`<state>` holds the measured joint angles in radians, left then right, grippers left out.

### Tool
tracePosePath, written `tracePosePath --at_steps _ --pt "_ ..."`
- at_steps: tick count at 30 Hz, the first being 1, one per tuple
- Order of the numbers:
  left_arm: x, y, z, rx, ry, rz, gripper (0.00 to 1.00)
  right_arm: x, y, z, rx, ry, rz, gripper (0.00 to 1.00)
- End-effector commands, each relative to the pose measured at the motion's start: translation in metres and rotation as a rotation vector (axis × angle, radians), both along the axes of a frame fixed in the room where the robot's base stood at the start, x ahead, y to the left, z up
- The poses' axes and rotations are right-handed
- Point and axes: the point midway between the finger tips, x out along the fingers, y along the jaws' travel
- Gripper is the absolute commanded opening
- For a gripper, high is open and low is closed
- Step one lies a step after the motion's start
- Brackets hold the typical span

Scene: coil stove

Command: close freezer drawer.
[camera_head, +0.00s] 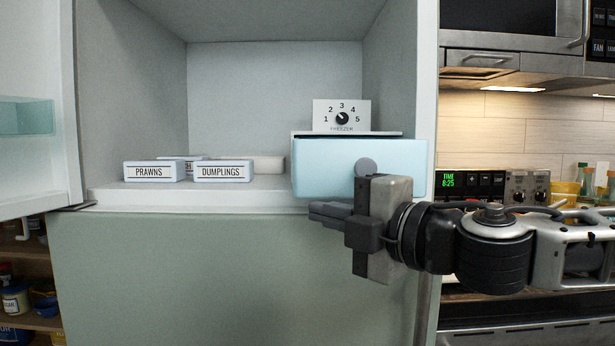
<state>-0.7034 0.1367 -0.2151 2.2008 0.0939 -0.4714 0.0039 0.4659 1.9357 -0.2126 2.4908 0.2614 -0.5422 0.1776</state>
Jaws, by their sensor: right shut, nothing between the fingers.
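The freezer drawer (325,168) is a light blue box at the right side of the freezer compartment. Its front stands out past the compartment's front edge, so it looks pulled out. A round grey knob (365,167) is on its front. My right gripper (326,213) comes in from the right and is shut and empty. Its fingers point left, just below the drawer's lower edge, and its body overlaps the drawer's lower right part in the picture. I cannot tell whether it touches the drawer. My left gripper is not in view.
A freezer dial (342,117) stands above the drawer. Boxes labelled prawns (150,173) and dumplings (223,173) sit on the compartment floor at left. The freezer door (36,110) stands open at left. A microwave (510,25) and stove (490,185) are at right.

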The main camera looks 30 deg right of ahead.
Motion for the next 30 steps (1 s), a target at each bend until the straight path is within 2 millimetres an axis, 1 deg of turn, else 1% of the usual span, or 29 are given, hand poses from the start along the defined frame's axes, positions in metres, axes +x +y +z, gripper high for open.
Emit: tracePosePath --at_steps 1,4,6,17,21,24,30 --pt "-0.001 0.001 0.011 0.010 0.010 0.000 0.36 0.005 0.002 0.007 0.008 0.007 0.003 0.00" --pt "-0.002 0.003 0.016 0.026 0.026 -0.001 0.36 0.013 0.002 0.006 0.012 0.007 -0.005 0.00" --pt "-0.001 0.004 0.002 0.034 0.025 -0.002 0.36 0.017 0.001 -0.002 0.000 0.003 -0.011 0.00" --pt "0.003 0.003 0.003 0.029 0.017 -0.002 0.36 0.037 0.008 -0.002 0.001 0.002 -0.006 0.00" --pt "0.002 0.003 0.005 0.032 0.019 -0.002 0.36 0.056 -0.005 -0.001 0.003 0.003 -0.010 0.00" --pt "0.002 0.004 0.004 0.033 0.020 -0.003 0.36 0.064 -0.010 -0.001 0.004 0.001 -0.009 0.00" --pt "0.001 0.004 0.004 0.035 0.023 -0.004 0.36 0.071 -0.013 0.000 0.003 -0.001 -0.006 0.00"
